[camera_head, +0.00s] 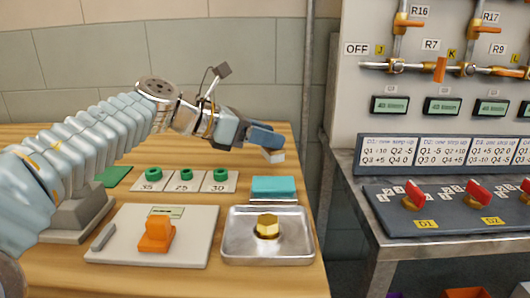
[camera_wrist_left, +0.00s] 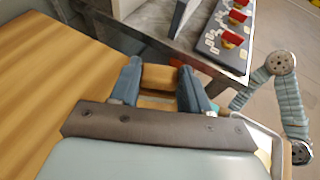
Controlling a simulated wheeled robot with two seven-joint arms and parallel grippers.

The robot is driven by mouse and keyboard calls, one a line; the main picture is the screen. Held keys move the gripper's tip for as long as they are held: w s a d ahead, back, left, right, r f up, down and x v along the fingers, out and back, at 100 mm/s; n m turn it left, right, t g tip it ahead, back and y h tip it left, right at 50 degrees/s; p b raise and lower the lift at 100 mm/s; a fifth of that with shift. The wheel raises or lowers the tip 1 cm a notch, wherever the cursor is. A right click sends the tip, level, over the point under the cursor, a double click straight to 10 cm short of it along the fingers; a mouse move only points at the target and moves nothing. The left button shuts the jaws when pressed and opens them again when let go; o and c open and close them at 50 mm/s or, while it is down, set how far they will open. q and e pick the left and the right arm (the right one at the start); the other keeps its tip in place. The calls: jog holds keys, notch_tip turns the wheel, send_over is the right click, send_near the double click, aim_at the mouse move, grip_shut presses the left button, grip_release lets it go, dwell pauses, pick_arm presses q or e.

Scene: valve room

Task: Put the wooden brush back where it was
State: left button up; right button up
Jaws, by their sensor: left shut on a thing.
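My left gripper (camera_head: 262,138) reaches in from the left and hangs above the back right of the wooden table. In the left wrist view its two blue fingers (camera_wrist_left: 157,85) are shut on the wooden brush (camera_wrist_left: 158,76), a brown block between them. In the head view the fingers mostly hide the brush; a pale part (camera_head: 273,156), probably its bristles, shows below them. The brush is in the air, above and behind a teal block (camera_head: 273,186). My right gripper is not in view.
A metal tray (camera_head: 238,252) with a brass hex nut (camera_head: 267,225) lies in front of the teal block. A white board (camera_head: 195,250) bears an orange part (camera_head: 157,233). Green rings stand on cards (camera_head: 185,187). The valve panel (camera_head: 390,135) and grey bench (camera_head: 370,222) stand right, past a gap.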

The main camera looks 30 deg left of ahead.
aim_at(264, 150)
pick_arm(q)
jog(key=shift+w+a+f+b, duration=0.1)
jog(key=shift+w+f+b, duration=0.1)
jog(key=shift+f, duration=0.8)
jog(key=shift+w+a+f+b, duration=0.1)
jog(key=shift+w+f, duration=0.05)
jog(key=shift+f, duration=0.8)
jog(key=shift+f, duration=0.1)
jog(key=shift+f, duration=0.15)
jog(key=o, duration=1.2)
jog(key=shift+c, duration=0.2)
jog(key=shift+s+a+r, duration=0.15)
jog(key=shift+r, duration=0.2)
jog(key=v, duration=1.1)
jog(key=shift+s+r, duration=0.2)
